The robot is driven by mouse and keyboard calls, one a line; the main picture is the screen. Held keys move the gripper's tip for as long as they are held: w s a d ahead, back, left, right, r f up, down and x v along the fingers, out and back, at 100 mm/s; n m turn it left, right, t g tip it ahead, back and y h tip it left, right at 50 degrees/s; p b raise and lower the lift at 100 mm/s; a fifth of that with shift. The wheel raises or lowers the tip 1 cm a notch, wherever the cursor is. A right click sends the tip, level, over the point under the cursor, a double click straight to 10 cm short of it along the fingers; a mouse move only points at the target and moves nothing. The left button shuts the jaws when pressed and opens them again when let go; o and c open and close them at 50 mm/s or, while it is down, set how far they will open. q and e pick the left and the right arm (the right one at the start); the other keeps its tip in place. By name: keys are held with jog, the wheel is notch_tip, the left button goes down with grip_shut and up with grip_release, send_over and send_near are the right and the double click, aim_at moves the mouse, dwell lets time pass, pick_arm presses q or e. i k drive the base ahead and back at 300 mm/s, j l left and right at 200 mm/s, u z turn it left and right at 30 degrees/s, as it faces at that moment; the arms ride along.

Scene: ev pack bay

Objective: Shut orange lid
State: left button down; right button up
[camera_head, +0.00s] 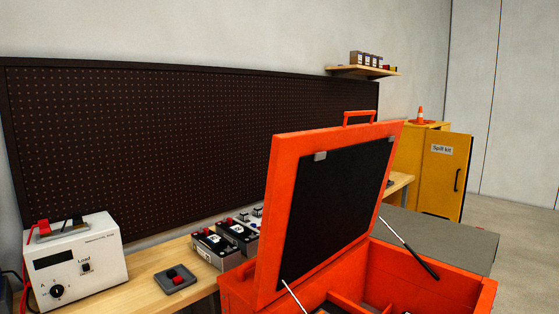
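The orange lid (266,205) stands raised, tilted slightly back from upright, on the orange box (460,280) at the lower right. A dark panel lines its inner face, and an orange handle (359,117) sits on its top edge. Two struts (410,248) run between the lid and the box. The box is open and its inside shows orange dividers; its front and bottom are cut off by the picture edge. Neither of my grippers is in view.
A wooden bench (147,290) behind the box carries a white load tester (95,262), a small grey tray (175,280) and several batteries (215,250). A grey surface (450,238) lies behind the box. A yellow spill kit cabinet (443,175) stands open at the right.

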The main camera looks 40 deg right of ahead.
aim_at(313, 212)
jog(key=i+z, duration=0.4)
jog(key=i, duration=0.2)
jog(key=i+j+z, duration=0.15)
jog(key=i+z, duration=0.25)
jog(key=i, duration=0.15)
jog(key=i+j+z, duration=0.1)
jog(key=z, duration=0.3)
jog(key=i+j+z, duration=0.15)
jog(key=z, duration=0.3)
jog(key=j+z, duration=0.25)
jog(key=z, duration=0.15)
jog(key=i, duration=0.05)
